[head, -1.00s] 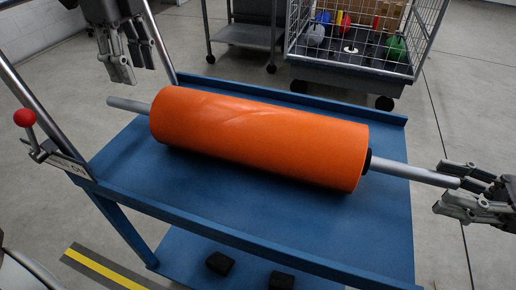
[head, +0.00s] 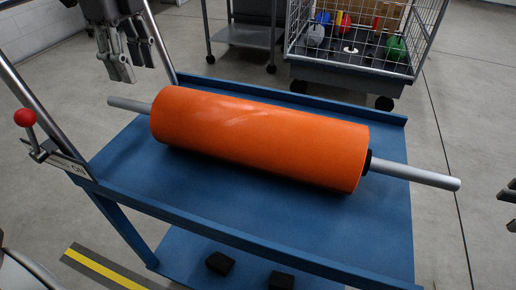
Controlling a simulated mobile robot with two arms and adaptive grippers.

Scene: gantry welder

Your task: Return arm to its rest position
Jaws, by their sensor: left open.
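My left gripper (head: 122,68) hangs at the upper left with its fingers pointing down. It is open and empty, above and behind the left shaft end of the roller. My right gripper (head: 509,193) shows only as fingertips at the right edge, apart from the shaft; the rest is out of frame. The orange roller (head: 258,135) lies across the blue cart top, with a grey shaft (head: 415,174) sticking out at both ends. Neither gripper touches it.
The blue cart (head: 330,225) has a raised rim and a red-knobbed lever (head: 25,118) at its left. A wire cage trolley (head: 350,72) with coloured items and a grey cart (head: 248,35) stand behind. Floor at the right is clear.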

